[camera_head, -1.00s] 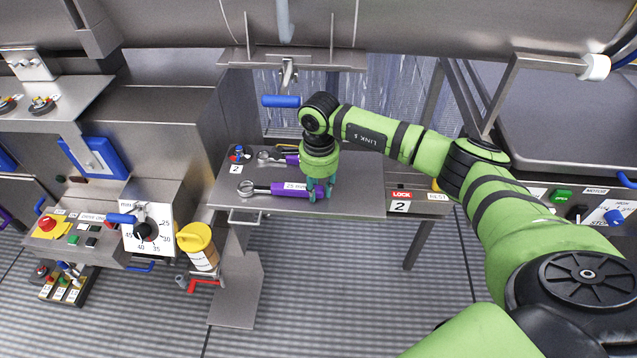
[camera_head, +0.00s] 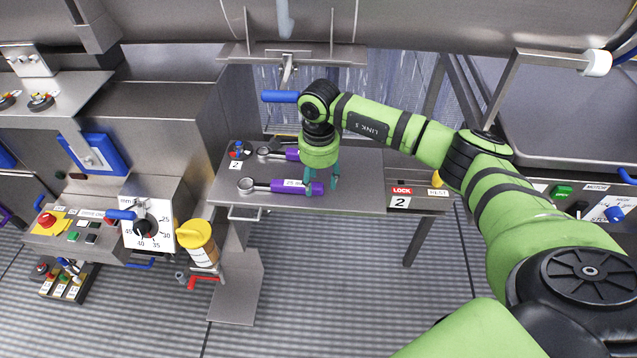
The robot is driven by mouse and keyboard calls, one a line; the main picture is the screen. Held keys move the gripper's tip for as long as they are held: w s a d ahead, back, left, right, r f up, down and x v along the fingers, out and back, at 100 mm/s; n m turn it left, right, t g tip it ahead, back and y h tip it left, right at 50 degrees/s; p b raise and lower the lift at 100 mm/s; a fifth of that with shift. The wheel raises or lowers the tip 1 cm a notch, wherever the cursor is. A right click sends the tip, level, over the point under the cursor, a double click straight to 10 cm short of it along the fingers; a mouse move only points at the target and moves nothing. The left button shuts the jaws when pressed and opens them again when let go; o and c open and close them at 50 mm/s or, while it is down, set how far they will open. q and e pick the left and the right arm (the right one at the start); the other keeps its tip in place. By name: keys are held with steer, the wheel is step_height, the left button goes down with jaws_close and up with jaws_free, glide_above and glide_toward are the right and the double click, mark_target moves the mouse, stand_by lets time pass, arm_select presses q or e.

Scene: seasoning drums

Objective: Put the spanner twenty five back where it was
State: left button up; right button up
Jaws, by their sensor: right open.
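A spanner with a purple handle labelled "25 mm" (camera_head: 290,186) lies flat on the steel shelf (camera_head: 355,195), its ring end pointing left. My right gripper (camera_head: 321,187) points down at the right end of that handle. Its teal fingers are open and apart, one close to the handle's end and the other to its right. A second purple-handled spanner (camera_head: 268,153) lies behind it, its right part hidden by my gripper. My left gripper is not in view.
A blue-knobbed item (camera_head: 238,151) stands at the shelf's back left, by a label "2". A blue handle (camera_head: 280,97) sticks out above the shelf, close to my right wrist. A lock panel (camera_head: 401,196) is at the right. The shelf's right part is clear.

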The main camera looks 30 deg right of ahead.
step_height(320, 180, up, 10)
steer(key=b, duration=0.2)
steer(key=shift+r, duration=0.2)
stand_by(0.3)
